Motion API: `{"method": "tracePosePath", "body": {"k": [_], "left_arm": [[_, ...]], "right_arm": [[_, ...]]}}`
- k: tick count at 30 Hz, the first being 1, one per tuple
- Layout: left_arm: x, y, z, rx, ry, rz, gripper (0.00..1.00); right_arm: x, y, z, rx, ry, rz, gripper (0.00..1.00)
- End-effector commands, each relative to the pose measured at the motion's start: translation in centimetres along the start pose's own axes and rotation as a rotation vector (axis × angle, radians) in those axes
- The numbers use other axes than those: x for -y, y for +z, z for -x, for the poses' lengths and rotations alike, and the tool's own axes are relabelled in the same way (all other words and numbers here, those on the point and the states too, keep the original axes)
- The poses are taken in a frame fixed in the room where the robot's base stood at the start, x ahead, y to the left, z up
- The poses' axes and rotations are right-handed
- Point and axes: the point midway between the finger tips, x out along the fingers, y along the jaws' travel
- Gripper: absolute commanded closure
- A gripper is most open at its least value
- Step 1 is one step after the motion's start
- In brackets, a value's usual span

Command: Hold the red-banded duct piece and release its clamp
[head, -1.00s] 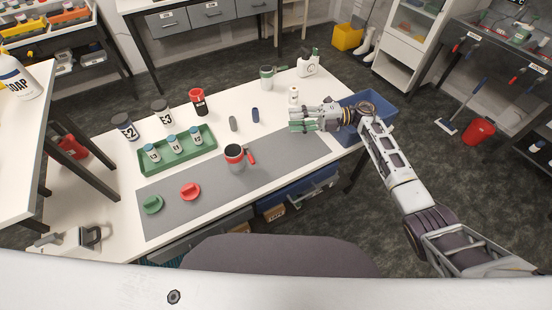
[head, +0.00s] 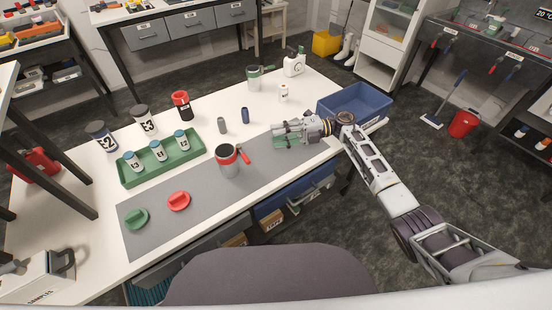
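The red-banded duct piece (head: 229,163) stands upright on the grey mat, a grey cylinder with a red band round its top. Its red clamp lever (head: 243,155) sticks out on the right side. My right gripper (head: 278,136) is above the right part of the mat, to the right of the duct piece and apart from it. Its fingers point left and look spread, with green pads and nothing between them. My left gripper is not in view.
A green tray (head: 190,155) with small jars stands left of the duct piece. Green (head: 136,218) and red (head: 179,201) caps lie on the mat. A green-banded piece (head: 254,80) stands behind. A blue bin (head: 362,98) is at the right end. The mat between gripper and duct piece is clear.

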Motion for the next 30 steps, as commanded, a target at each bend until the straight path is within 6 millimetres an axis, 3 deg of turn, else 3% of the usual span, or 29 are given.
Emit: {"method": "tracePosePath", "body": {"k": [1, 18, 30], "left_arm": [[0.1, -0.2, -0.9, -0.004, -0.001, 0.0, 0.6], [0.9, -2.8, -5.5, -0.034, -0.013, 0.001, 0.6], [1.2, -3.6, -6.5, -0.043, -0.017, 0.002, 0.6]], "right_arm": [[1.0, 0.1, 0.0, 0.0, 0.0, 0.0, 0.64], [6.8, 0.8, -0.3, 0.0, 0.0, 0.0, 0.64], [8.4, 0.9, -0.4, 0.0, 0.0, 0.0, 0.64]]}}
